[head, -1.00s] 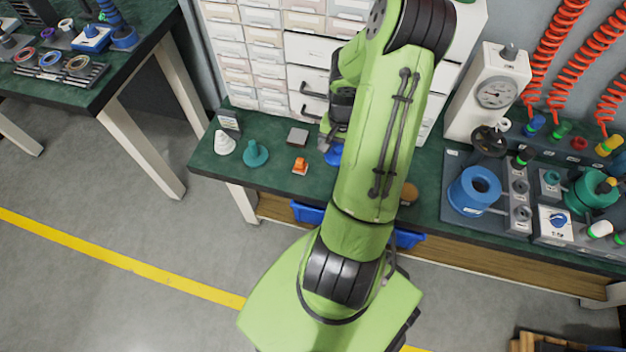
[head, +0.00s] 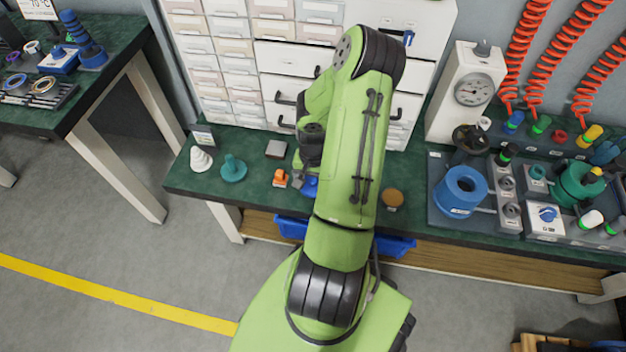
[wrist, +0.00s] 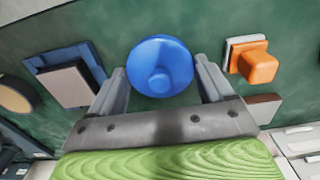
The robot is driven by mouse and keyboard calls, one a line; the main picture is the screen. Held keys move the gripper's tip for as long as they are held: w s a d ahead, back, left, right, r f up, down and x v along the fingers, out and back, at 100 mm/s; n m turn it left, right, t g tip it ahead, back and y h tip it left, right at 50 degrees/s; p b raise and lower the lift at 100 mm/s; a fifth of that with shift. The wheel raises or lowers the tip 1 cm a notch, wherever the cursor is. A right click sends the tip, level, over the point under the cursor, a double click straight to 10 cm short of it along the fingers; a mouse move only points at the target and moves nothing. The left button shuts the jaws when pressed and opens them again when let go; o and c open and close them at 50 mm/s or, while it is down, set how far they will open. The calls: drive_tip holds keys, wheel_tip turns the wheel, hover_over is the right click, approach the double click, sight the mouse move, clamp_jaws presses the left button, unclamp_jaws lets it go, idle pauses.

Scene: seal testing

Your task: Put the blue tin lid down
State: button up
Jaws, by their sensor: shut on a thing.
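The blue tin lid (wrist: 160,65) is a round blue disc with a small knob, seen in the wrist view. It lies between the two fingers of my gripper (wrist: 162,84), which is shut on it. Green benchtop (wrist: 125,25) shows around the lid; I cannot tell whether the lid touches it. In the head view only a bit of the blue lid (head: 310,187) shows beside my arm, which hides most of my gripper.
An orange knobbed piece (head: 281,178) stands close left of the lid, also in the wrist view (wrist: 256,66). A teal piece (head: 233,169), a white cone (head: 201,159) and a grey block (head: 276,149) stand nearby. A brown disc (head: 393,198) lies right of my arm. Drawers (head: 275,56) stand behind.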

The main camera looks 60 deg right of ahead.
drive_tip(key=o, duration=1.1)
drive_tip(key=shift+f, duration=0.1)
wheel_tip(320, 180, up, 12)
drive_tip(key=p, duration=0.5)
wheel_tip(320, 180, up, 6)
drive_tip(key=n+h, duration=0.1)
drive_tip(key=n, duration=0.1)
hover_over(313, 180)
drive_tip(key=w+a, duration=0.3)
drive_tip(key=w+a+r+n+t+h, duration=0.15)
drive_tip(key=a+r+n, duration=0.25)
drive_tip(key=a+r, duration=0.45)
drive_tip(key=s+a+r+n+t+y, duration=0.1)
drive_tip(key=s+a+r+n+t, duration=0.1)
drive_tip(key=a, duration=0.5)
drive_tip(key=s+a+r+n+t+y, duration=0.1)
drive_tip(key=s+a+r+n+t, duration=0.1)
drive_tip(key=s+a+r+n, duration=0.3)
drive_tip(key=s+a+r, duration=0.2)
drive_tip(key=a+r, duration=0.1)
drive_tip(key=shift+s+a+r, duration=0.15)
drive_tip(key=shift+s+r, duration=0.05)
drive_tip(key=shift+r, duration=0.1)
